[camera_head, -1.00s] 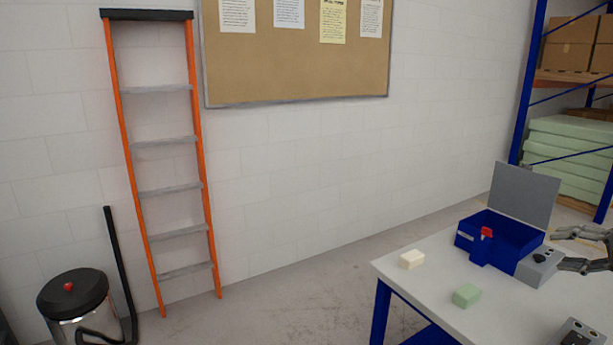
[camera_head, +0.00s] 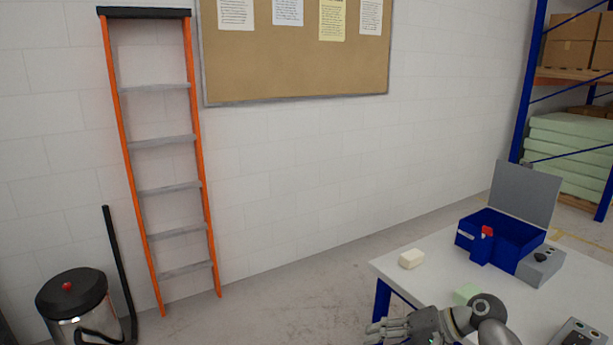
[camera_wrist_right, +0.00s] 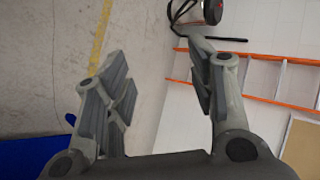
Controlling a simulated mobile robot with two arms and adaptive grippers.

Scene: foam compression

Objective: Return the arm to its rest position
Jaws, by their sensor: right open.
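My right gripper (camera_head: 378,328) is in front of the table's left end, at the bottom of the head view, with its fingers pointing left. In the right wrist view its two fingers (camera_wrist_right: 160,70) stand wide apart with nothing between them. My right arm passes in front of the table and partly hides the green foam block (camera_head: 466,293). The cream block (camera_head: 411,258) lies on the table behind it, clear of the arm. My left gripper is not in view.
The white table (camera_head: 430,285) also carries a blue box (camera_head: 513,240) with its grey lid up, a grey control unit (camera_head: 541,266) and another device (camera_head: 575,333). An orange ladder (camera_head: 208,220) and a bin (camera_head: 75,300) stand left. Floor between is clear.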

